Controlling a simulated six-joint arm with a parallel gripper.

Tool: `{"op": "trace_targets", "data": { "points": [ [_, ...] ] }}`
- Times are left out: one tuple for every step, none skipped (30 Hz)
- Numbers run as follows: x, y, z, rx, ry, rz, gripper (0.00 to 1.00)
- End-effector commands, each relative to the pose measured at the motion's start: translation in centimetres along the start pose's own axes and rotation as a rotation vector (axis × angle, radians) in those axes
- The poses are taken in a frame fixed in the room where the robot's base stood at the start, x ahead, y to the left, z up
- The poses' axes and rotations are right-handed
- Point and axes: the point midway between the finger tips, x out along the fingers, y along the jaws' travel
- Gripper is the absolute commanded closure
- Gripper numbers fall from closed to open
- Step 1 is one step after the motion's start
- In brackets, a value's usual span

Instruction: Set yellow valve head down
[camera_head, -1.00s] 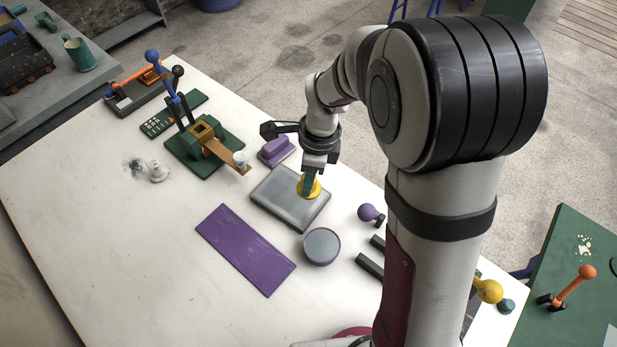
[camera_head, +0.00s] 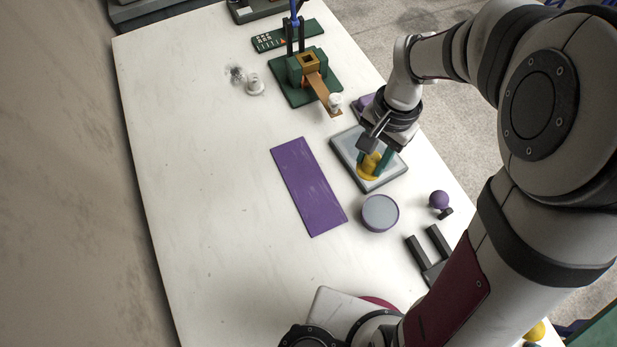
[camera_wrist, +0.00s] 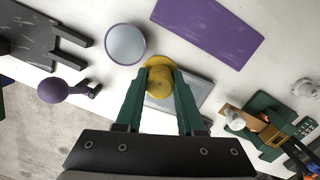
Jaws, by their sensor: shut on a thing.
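The yellow valve head (camera_head: 370,165) is a round yellow piece at the grey tray (camera_head: 350,174), near the right edge of the white table. My gripper (camera_head: 374,163) has green fingers and is shut on it. In the wrist view the valve head (camera_wrist: 160,80) sits between the two fingertips (camera_wrist: 159,77), with its wide yellow disc beyond them. The valve head is over the tray; whether it touches the tray's surface I cannot tell. My gripper and wrist hide part of the tray.
A purple mat (camera_head: 308,187) lies left of the tray. A round grey-topped purple dish (camera_head: 380,213) and a purple knob (camera_head: 438,199) stand nearer. A green press (camera_head: 306,76) with a white piece (camera_head: 335,103) stands behind. The table's left half is mostly clear.

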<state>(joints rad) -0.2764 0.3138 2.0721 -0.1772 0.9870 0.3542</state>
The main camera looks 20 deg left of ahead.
Motion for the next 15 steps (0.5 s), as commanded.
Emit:
{"op": "trace_targets", "data": {
  "points": [
    [-0.1, 0.0, 0.4, -0.090, -0.002, 0.009, 1.00],
    [-0.1, -0.1, 0.6, -0.140, -0.005, 0.014, 1.00],
    [-0.1, -0.1, 0.8, -0.191, -0.008, 0.019, 1.00],
    [0.1, -0.3, 1.0, -0.218, -0.010, 0.022, 1.00],
    [0.3, -0.6, 1.3, -0.237, -0.012, 0.024, 1.00],
    [0.8, -1.3, 1.7, -0.252, -0.013, 0.026, 1.00],
    [1.4, -1.9, 2.1, -0.257, -0.014, 0.027, 1.00],
    [2.0, -2.8, 2.5, -0.258, -0.016, 0.027, 1.00],
    [2.9, -3.9, 3.1, -0.259, -0.015, 0.029, 1.00],
    [3.5, -4.7, 3.6, -0.257, -0.015, 0.028, 1.00],
    [4.1, -5.6, 4.0, -0.257, -0.015, 0.028, 1.00],
    [4.9, -6.6, 4.5, -0.256, -0.014, 0.027, 1.00],
    [5.5, -7.3, 4.9, -0.254, -0.015, 0.027, 1.00],
    [5.9, -8.0, 5.2, -0.253, -0.013, 0.026, 1.00],
    [6.5, -8.7, 5.5, -0.252, -0.013, 0.026, 1.00]
  ]
}}
